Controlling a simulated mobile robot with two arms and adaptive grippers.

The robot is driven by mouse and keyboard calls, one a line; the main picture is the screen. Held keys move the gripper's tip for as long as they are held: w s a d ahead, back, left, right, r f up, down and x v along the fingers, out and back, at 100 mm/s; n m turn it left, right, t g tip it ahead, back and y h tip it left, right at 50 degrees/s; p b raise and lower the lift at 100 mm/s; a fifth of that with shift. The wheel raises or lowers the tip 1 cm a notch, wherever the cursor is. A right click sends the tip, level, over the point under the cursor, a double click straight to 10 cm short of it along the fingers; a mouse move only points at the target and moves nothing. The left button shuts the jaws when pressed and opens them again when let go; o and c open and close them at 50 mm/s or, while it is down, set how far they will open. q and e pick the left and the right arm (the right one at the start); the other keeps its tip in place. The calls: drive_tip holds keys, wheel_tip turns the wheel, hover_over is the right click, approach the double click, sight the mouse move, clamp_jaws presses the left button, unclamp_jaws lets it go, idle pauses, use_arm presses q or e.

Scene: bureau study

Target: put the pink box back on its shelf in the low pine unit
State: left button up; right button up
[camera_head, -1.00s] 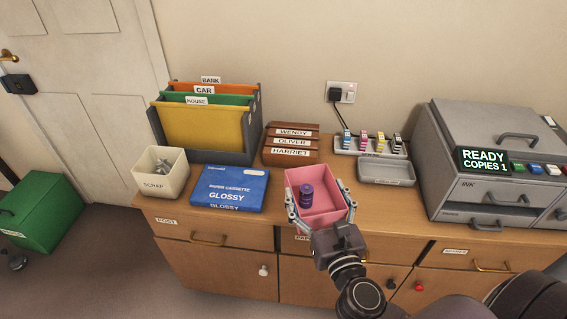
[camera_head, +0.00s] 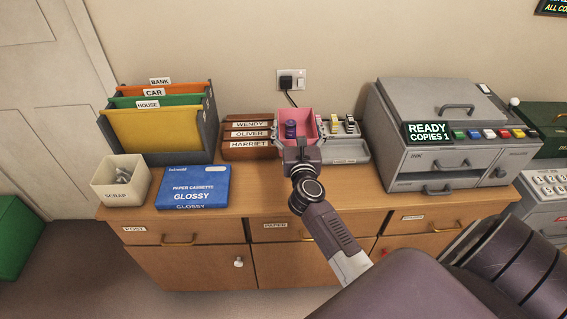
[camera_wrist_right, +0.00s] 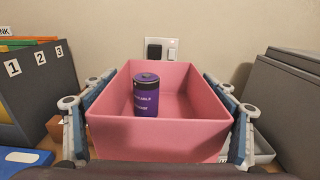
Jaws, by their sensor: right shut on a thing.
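The pink box (camera_head: 309,117) is open-topped and upright, with a purple can (camera_head: 290,129) standing inside. My right gripper (camera_head: 297,132) is shut on the box, one finger along each side. In the right wrist view the box (camera_wrist_right: 160,134) fills the middle, with the gripper's fingers (camera_wrist_right: 156,100) on its left and right walls. In the head view the box appears between the brown name boxes and the ink tray, over the back of the wooden cabinet top. Whether it touches the top I cannot tell. My left gripper is not in view. I cannot make out a low pine shelf unit.
The wooden cabinet (camera_head: 258,201) carries a file rack (camera_head: 209,122), scrap bin (camera_head: 120,181), blue paper cassette (camera_head: 194,187), brown name boxes (camera_head: 249,144), grey tray (camera_head: 346,152) and grey copier (camera_head: 415,110). A wall socket (camera_head: 291,80) is behind the pink box.

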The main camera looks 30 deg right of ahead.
drive_tip(key=shift+f+b, duration=2.85)
drive_tip(key=shift+f, duration=4.2)
drive_tip(key=shift+f, duration=0.1)
drive_tip(key=o, duration=0.8)
drive_tip(key=shift+f, duration=0.15)
drive_tip(key=o, duration=0.5)
